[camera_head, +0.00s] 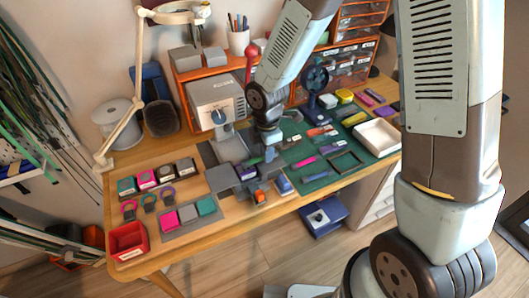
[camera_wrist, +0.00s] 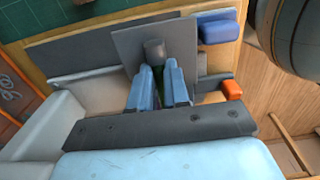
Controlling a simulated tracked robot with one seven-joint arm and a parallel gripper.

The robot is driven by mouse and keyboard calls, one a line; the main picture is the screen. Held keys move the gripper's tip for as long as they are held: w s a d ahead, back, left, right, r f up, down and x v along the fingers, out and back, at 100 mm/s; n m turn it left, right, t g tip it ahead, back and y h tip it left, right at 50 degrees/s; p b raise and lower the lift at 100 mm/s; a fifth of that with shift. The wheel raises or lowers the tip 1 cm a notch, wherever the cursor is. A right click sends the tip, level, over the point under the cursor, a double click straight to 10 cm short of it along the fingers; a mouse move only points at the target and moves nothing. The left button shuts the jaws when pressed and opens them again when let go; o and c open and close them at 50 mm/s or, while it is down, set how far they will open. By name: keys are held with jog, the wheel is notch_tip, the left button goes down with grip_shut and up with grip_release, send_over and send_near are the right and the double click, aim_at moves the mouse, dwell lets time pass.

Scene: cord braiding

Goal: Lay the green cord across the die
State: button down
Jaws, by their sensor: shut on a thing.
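My gripper (camera_wrist: 160,85) shows in the wrist view as two blue fingers, shut on a thin dark green piece, the green cord (camera_wrist: 158,74). Most of the cord is hidden between the fingers. Just beyond the fingertips a short grey cylinder (camera_wrist: 154,49) lies over a flat grey plate (camera_wrist: 128,45); I cannot tell whether the cord touches it. In the head view my gripper (camera_head: 268,150) is low over the front middle of the bench, by a small dark grey fixture (camera_head: 246,172). I cannot tell for certain which grey part is the die.
A blue block (camera_wrist: 218,27) and an orange block (camera_wrist: 232,90) sit close to the fingers. A green mat (camera_head: 335,160) with several tools and a white tray (camera_head: 378,137) lies to the right. A red bin (camera_head: 128,241) is front left.

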jog(key=shift+f, duration=0.2)
dwell(0.5)
jog(key=c, duration=1)
grip_release()
notch_tip(320, 180, up, 14)
jog(key=shift+f, duration=0.15)
